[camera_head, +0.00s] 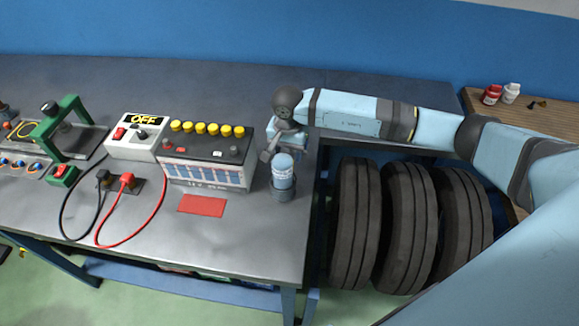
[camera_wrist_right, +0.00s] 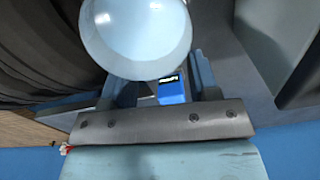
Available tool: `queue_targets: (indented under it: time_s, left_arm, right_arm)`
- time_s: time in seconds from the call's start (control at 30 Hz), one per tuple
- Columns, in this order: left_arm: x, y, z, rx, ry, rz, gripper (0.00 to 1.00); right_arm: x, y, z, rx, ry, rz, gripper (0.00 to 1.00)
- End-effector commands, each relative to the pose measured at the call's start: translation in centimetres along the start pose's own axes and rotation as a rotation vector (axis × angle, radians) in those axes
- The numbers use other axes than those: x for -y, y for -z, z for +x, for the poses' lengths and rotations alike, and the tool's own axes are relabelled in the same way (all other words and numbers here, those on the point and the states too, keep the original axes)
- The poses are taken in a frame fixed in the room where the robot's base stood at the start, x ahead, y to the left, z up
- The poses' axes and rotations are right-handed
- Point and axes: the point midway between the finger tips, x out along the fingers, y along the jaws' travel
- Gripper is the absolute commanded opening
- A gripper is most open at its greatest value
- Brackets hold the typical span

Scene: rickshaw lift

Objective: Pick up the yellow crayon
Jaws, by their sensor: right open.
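I cannot make out a yellow crayon in either view. A small dark object with a yellow part (camera_head: 538,104) lies on the wooden surface at the far right; it is too small to identify. My right gripper (camera_head: 273,146) is over the right end of the metal workbench, small and partly hidden by my arm. In the right wrist view the right gripper (camera_wrist_right: 158,78) has its fingers apart. A blue part with a dark label (camera_wrist_right: 172,88) shows in the gap, with a pale rounded part above it. My left gripper is not in view.
A battery with yellow caps (camera_head: 207,165), an OFF switch box (camera_head: 136,135) and a green press (camera_head: 57,127) stand on the workbench (camera_head: 255,240). Tires (camera_head: 410,225) stand right of it. Red (camera_head: 491,95) and white (camera_head: 512,92) bottles stand on the wooden surface (camera_head: 560,117).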

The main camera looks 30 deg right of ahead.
Motion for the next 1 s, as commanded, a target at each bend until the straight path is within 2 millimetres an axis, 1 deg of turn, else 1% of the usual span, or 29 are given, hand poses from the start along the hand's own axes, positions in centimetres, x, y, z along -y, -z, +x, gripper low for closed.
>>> queue_targets:
  time_s: [0.03,0.2,0.3,0.5,0.57,0.6,0.67,0.7,0.73,0.77,1.0]
  left_arm:
    - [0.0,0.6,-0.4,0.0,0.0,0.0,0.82]
    - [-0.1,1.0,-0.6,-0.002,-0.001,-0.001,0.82]
    - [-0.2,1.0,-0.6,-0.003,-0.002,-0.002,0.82]
    - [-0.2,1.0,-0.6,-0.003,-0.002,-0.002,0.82]
    - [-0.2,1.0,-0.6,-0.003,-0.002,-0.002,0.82]
    - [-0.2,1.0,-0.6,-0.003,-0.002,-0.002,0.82]
    - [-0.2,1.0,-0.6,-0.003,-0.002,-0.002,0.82]
    - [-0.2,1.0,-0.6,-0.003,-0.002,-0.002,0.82]
    - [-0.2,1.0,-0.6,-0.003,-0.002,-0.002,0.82]
    - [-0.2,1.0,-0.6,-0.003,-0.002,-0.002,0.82]
    - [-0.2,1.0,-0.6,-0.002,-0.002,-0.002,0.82]
  right_arm:
    - [-0.3,0.0,0.6,0.003,-0.003,0.003,0.55]
    - [-0.3,0.1,2.9,0.002,-0.001,0.002,0.55]
    - [-0.3,0.1,3.4,0.001,0.0,0.002,0.55]
    - [-0.3,0.2,3.5,0.0,0.0,0.001,0.55]
    - [-0.3,0.2,3.5,0.0,0.0,0.001,0.41]
    - [-0.3,0.2,3.5,0.0,0.0,0.001,0.32]
    - [-0.3,0.2,3.5,0.0,0.0,0.001,0.19]
    - [-0.3,0.2,3.5,0.0,0.0,0.001,0.09]
    - [-0.3,0.2,3.5,0.0,0.0,0.001,0.02]
    - [-0.3,0.2,3.5,0.0,0.0,0.001,0.01]
    - [-0.3,0.2,3.4,0.0,0.0,0.001,0.01]
